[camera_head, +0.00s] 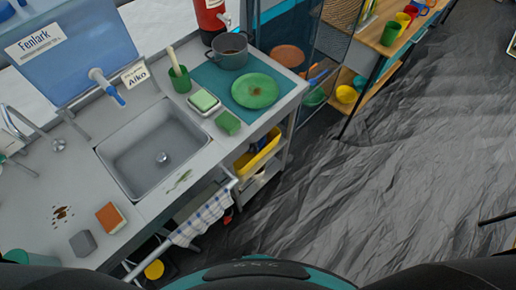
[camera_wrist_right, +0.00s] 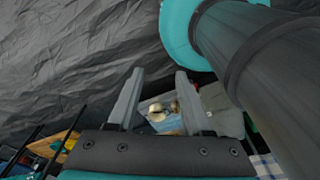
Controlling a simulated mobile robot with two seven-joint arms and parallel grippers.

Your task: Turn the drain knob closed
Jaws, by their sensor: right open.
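The grey sink (camera_head: 135,165) is set in the counter at the left of the head view, with a round metal drain piece (camera_head: 162,157) on its floor. A white tap with a blue handle (camera_head: 112,93) sticks out over the back of the sink from a blue container (camera_head: 75,55) labelled Fenlark. I cannot tell which part is the drain knob. My right gripper (camera_wrist_right: 158,82) shows only in the right wrist view, its two fingers apart with nothing held between them. It is away from the sink. My left gripper is not in view.
A sponge (camera_head: 110,217) and a grey block (camera_head: 83,243) lie on the counter's front left. A pot (camera_head: 229,50) and green plate (camera_head: 255,91) stand on the right. A checked towel (camera_head: 203,220) hangs from the front rail. The dark floor (camera_head: 400,150) is open at right.

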